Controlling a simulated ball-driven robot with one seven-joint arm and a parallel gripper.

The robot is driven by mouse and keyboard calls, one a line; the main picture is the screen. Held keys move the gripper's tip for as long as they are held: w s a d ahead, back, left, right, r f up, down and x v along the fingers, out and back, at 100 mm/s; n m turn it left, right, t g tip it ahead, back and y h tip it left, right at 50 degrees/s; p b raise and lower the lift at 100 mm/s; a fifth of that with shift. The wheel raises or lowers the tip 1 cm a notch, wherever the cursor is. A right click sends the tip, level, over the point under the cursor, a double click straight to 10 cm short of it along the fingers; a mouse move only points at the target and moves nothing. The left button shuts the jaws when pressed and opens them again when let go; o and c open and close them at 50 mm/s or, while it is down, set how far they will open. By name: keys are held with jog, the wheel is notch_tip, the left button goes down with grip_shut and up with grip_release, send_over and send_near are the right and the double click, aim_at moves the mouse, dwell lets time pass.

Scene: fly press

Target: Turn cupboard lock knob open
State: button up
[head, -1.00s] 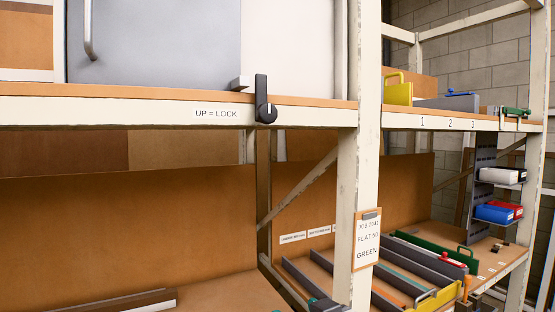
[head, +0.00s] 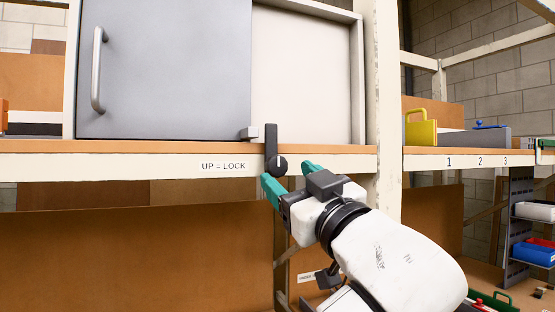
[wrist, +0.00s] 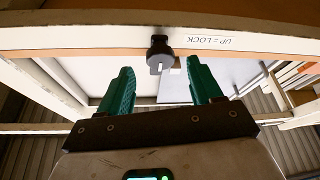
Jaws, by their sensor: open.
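The black lock knob (head: 277,167) sits on the shelf's front edge, with its lever pointing up beside a small grey block (head: 249,133) at the foot of the grey cupboard door (head: 165,70). A label (head: 223,166) reading "UP = LOCK" is left of it. My gripper (head: 290,175) has green fingers and is open and empty, just in front of the knob. In the wrist view, the knob (wrist: 160,54) lies beyond and between the two spread fingertips (wrist: 160,75), apart from both.
A cream upright post (head: 384,100) stands right of the knob. The cream shelf edge (head: 110,168) runs across at knob height. A yellow holder (head: 421,130) and a grey box (head: 470,138) sit on the right shelf.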

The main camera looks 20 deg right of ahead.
aim_at(279, 168)
jog(key=shift+p+x, duration=0.7)
jog(key=shift+x, duration=2.05)
jog(key=shift+c, duration=0.2)
jog(key=shift+a, duration=0.1)
grip_shut()
